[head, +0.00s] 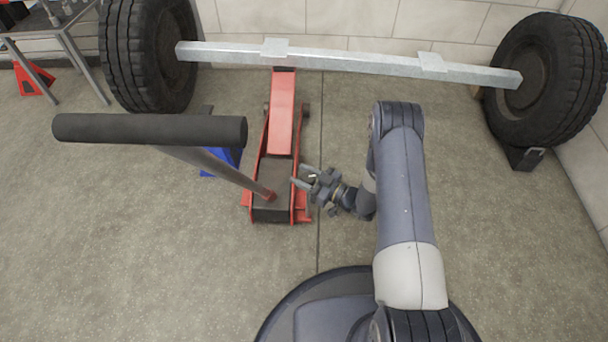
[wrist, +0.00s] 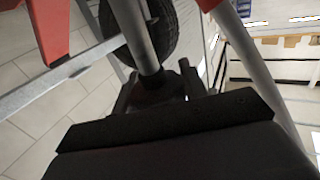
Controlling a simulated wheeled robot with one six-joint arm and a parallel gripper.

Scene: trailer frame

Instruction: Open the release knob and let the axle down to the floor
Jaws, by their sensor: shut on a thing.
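The axle carries a tyre at each end, left (head: 150,55) and right (head: 545,80); whether the tyres touch the floor is hard to tell. The jack's handle with a black grip (head: 150,129) slants up toward me. My gripper (head: 303,178) is at the jack's right side by the handle base, shut on the release knob, which its fingers hide. The axle beam (wrist: 60,85) and a tyre (wrist: 160,35) also show in the wrist view.
A blue object (head: 221,161) sits left of the jack. A black chock (head: 525,157) is by the right tyre. A metal table (head: 62,35) and a red stand (head: 33,80) are at the far left. Floor right of my arm is clear.

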